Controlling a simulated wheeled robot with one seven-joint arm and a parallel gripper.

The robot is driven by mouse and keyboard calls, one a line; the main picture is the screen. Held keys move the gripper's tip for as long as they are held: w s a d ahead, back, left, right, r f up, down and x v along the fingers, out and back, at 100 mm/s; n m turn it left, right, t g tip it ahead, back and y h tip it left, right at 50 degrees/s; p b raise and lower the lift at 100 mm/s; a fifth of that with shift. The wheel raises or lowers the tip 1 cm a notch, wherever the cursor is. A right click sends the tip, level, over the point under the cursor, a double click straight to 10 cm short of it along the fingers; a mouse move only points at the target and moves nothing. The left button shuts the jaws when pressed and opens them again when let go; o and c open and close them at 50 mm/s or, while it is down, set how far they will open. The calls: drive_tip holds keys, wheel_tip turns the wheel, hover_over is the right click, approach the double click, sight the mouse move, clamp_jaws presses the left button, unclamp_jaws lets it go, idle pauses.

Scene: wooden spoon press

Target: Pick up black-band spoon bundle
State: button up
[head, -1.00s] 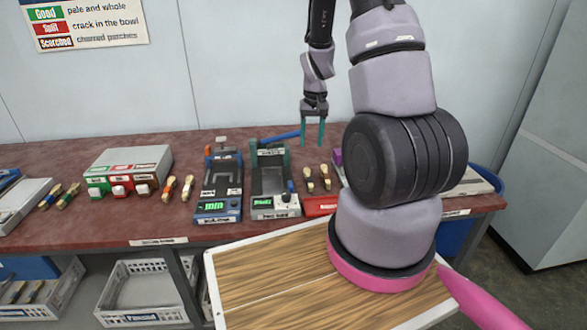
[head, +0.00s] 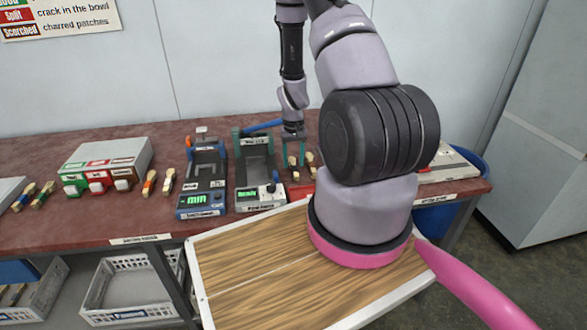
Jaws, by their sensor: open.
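Two small spoon bundles lie side by side on the red-brown bench, right of the green press. The left one (head: 293,172) is partly covered by my gripper, and the right one (head: 310,160) lies just beside it. Their bands look dark, but they are too small for me to tell which is black. My gripper (head: 293,162) points down with its teal fingers apart, low over or around the left bundle. I cannot tell whether the fingers touch it.
The green press (head: 254,170) and blue press (head: 203,180) stand left of my gripper. Further left are other bundles (head: 149,184) and a grey box (head: 108,160) with coloured buttons. My own arm hides part of the bench on the right.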

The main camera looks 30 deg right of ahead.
drive_tip(key=shift+f, duration=0.65)
clamp_jaws()
